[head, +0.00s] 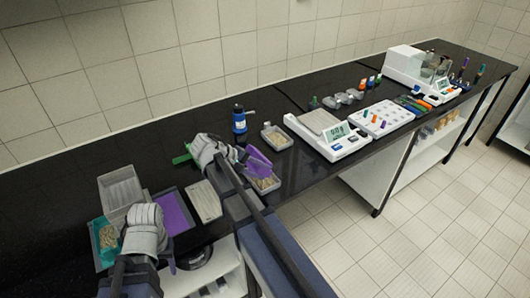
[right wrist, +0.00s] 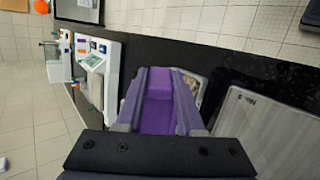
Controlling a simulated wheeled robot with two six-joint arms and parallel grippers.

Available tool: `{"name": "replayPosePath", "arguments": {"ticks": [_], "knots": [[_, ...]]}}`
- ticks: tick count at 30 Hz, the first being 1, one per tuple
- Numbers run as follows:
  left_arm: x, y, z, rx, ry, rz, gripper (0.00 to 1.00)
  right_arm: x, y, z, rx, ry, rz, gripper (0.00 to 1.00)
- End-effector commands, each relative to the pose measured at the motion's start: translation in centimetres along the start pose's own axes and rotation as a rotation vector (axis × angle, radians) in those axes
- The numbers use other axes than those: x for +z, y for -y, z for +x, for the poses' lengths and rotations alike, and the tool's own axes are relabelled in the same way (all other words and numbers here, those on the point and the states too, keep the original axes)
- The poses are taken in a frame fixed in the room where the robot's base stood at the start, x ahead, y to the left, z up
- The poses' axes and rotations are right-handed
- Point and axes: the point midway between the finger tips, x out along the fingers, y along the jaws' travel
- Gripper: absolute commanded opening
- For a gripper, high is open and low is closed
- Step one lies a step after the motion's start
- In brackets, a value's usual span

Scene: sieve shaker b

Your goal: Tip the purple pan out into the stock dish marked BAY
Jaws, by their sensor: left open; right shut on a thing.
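The purple pan (head: 258,163) is in my right gripper (head: 238,157), steeply tilted over a shallow dish of tan grains (head: 266,184). In the right wrist view the purple pan (right wrist: 160,95) sits between the fingers, and I see no grains on its visible inner surface. Part of the dish (right wrist: 198,88) shows behind it. I cannot read a BAY mark on this dish. My left gripper (head: 145,215) is open and empty above the left end of the counter; its fingertips are hard to make out.
Near my left gripper are a grey bin (head: 121,190), a teal tray with tan grains (head: 98,252) and a purple tray (head: 180,212). A grey tray (head: 203,202) lies between the arms.

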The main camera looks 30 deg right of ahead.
Motion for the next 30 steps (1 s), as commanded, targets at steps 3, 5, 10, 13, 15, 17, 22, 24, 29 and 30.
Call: {"name": "replayPosePath", "arguments": {"ticks": [3, 5, 10, 13, 15, 17, 22, 24, 29, 30], "knots": [[0.2, 0.3, -3.2, 0.0, 0.0, 0.001, 0.5, 0.4, -1.1, -0.8, -0.11, -0.027, 0.003, 0.0], [0.2, 0.4, -4.2, 0.0, 0.0, 0.001, 0.5, 0.5, -1.3, -0.9, -0.169, -0.044, 0.004, 0.0], [0.4, 0.7, -7.2, 0.0, 0.0, 0.002, 0.5, 0.6, -1.7, -1.2, -0.369, -0.098, 0.006, 0.0], [0.5, 0.8, -8.5, 0.0, 0.0, 0.001, 0.5, 0.6, -1.9, -1.3, -0.493, -0.133, 0.008, 0.0], [0.5, 0.9, -9.1, 0.001, 0.0, -0.001, 0.5, 0.6, -1.9, -1.3, -0.578, -0.154, 0.008, 0.0], [0.6, 0.9, -9.4, 0.001, 0.0, -0.002, 0.5, 0.5, -1.9, -1.3, -0.649, -0.175, 0.008, 0.0], [0.6, 0.9, -9.8, 0.001, 0.0, -0.004, 0.5, 0.5, -1.8, -1.4, -0.79, -0.215, 0.005, 0.0], [0.6, 0.9, -9.8, 0.001, 0.0, -0.004, 0.5, 0.5, -1.8, -1.5, -0.816, -0.223, 0.005, 0.0], [0.6, 0.9, -9.8, 0.001, 0.0, -0.004, 0.5, 0.5, -1.7, -1.5, -0.824, -0.226, 0.002, 0.0], [0.6, 0.9, -9.8, 0.001, 0.0, -0.004, 0.5, 0.5, -1.7, -1.5, -0.824, -0.226, 0.002, 0.0]]}}
